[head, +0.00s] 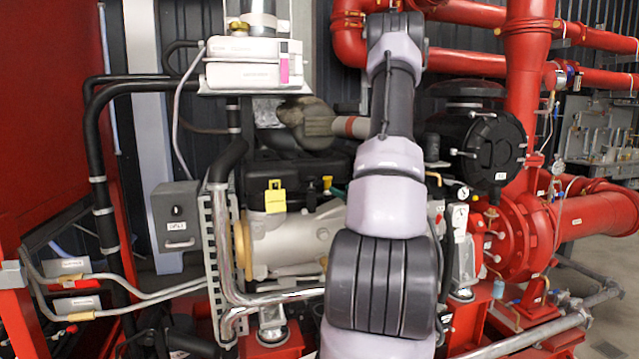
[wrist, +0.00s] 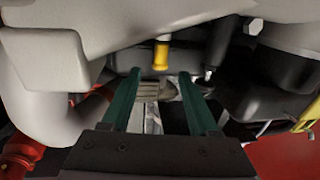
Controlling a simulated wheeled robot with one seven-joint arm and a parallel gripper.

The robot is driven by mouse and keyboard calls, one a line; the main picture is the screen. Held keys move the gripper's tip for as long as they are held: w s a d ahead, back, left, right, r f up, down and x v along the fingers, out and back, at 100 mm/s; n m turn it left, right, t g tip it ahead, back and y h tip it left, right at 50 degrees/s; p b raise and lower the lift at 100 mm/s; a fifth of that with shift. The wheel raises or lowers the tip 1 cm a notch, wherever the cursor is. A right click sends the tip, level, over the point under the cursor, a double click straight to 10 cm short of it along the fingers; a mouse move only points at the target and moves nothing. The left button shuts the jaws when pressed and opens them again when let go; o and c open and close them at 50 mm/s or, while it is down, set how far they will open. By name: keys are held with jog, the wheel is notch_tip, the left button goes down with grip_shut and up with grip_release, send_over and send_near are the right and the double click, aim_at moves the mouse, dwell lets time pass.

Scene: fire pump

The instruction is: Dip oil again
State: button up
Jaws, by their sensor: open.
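A yellow cylindrical piece (wrist: 161,55), which looks like the oil dipstick's handle, stands on the engine in the upper middle of the wrist view. My gripper (wrist: 160,74) shows there with two green fingers spread apart and nothing held between them. The yellow piece appears in line with the gap, just above the fingertips in the picture. I cannot tell how far beyond them it is. In the head view my arm hides the gripper and part of the engine (head: 292,240). A small yellow part (head: 327,183) shows just left of my arm there; I cannot tell if it is the same piece.
Pale engine housing (wrist: 45,55) crowds the upper left of the wrist view, and dark parts (wrist: 290,65) crowd the right. A yellow tag (head: 275,197) hangs on the engine. A grey box (head: 177,215) stands at left, and red pump pipes (head: 525,75) at right.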

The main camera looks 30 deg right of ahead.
aim_at(329, 184)
jog(key=w, duration=0.7)
jog(key=w+d, duration=0.1)
jog(key=w, duration=0.2)
jog(key=shift+w, duration=0.25)
grip_shut()
dwell(1.0)
